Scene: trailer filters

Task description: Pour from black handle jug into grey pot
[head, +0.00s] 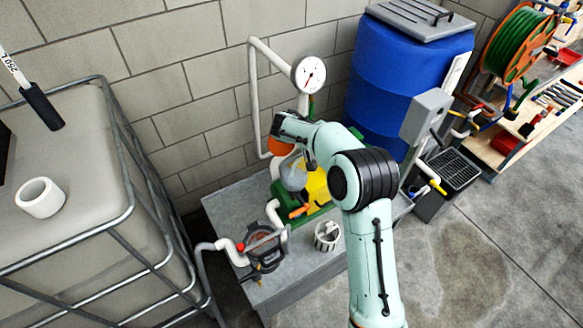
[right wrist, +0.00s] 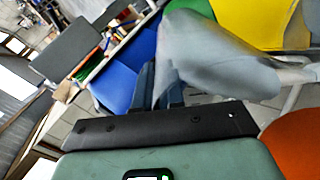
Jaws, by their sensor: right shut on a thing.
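A grey, see-through jug (head: 293,176) hangs below my right gripper (head: 296,152), over the yellow and green unit on the bench. In the right wrist view the jug (right wrist: 220,55) fills the upper middle, just beyond the dark fingers (right wrist: 165,88). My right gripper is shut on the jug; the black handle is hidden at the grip. The jug looks tilted, but I cannot see any liquid leaving it. A dark grey round pot (head: 263,240) with an open or clear top stands on the bench, below and left of the jug, apart from it. My left gripper is not in view.
A white slotted basket (head: 327,236) stands on the grey bench (head: 300,268). A white pipe with a gauge (head: 309,74) rises behind. A blue barrel (head: 385,75) is at the back right. A caged tank (head: 75,145) with a white ring (head: 40,197) is at left.

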